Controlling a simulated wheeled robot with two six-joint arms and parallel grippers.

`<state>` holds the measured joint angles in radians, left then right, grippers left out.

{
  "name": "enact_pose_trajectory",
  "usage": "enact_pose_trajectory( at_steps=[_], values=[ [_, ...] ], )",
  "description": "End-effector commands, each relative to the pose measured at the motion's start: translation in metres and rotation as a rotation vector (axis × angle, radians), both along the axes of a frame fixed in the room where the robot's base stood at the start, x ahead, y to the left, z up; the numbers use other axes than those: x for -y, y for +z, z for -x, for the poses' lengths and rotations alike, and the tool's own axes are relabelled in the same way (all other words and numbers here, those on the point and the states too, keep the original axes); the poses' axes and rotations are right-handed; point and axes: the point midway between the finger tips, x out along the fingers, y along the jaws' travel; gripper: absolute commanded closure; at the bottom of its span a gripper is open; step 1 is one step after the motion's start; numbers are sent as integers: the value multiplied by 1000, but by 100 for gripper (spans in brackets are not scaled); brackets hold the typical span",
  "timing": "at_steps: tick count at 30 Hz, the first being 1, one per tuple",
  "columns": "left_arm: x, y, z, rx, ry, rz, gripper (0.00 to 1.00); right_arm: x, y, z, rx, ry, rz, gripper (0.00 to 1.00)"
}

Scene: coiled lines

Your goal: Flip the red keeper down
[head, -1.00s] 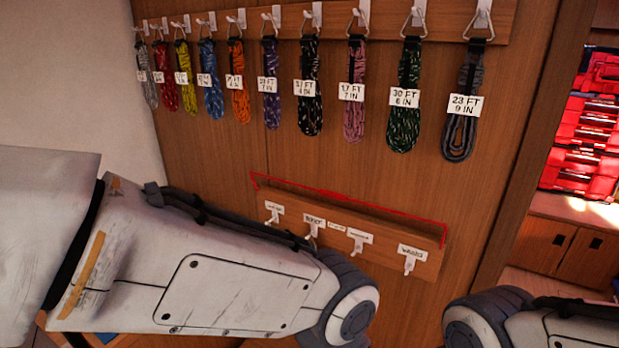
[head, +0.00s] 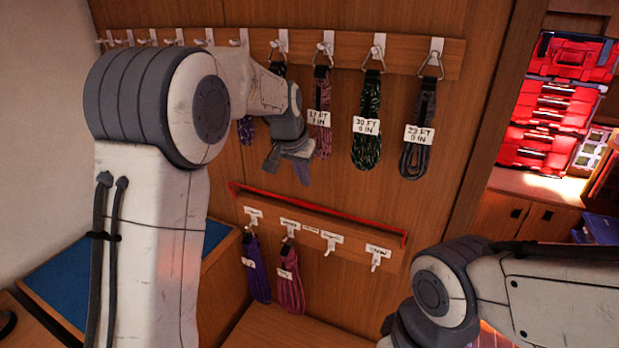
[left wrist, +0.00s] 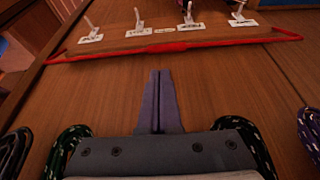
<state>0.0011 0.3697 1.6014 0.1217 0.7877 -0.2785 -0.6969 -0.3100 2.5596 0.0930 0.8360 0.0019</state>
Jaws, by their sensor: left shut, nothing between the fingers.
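The red keeper (head: 310,207) is a thin red bar along the top edge of the lower hook board (head: 338,250), above its white hooks and labels. It also shows in the left wrist view (left wrist: 168,47), stretching across the board with bent ends, clear of the hook tips. My left gripper (head: 288,172) is in front of the wall above the keeper, below the upper rail. Its fingers (left wrist: 159,75) are shut with nothing between them and point toward the keeper, apart from it. My right gripper is not in view; only my right arm shows.
Coiled lines hang from the upper rail (head: 402,53), including a green one (head: 367,130) and a grey one (head: 416,150), close around my left gripper. A purple coil (head: 256,268) and a pink coil (head: 290,282) hang from the lower hooks. The wall between is bare.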

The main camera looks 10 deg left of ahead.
Motion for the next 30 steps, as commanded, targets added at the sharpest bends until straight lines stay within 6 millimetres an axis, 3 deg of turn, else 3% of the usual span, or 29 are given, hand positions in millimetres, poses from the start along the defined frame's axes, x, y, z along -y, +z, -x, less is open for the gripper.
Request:
enact_pose_trajectory(
  at_steps=[3,14,30],
  values=[
    [-14,5,-12,14,17,-3,100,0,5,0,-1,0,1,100],
    [-13,2,-13,14,16,-4,100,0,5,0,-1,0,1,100],
    [-7,-72,-45,12,17,-4,100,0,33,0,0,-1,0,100]
  ],
)
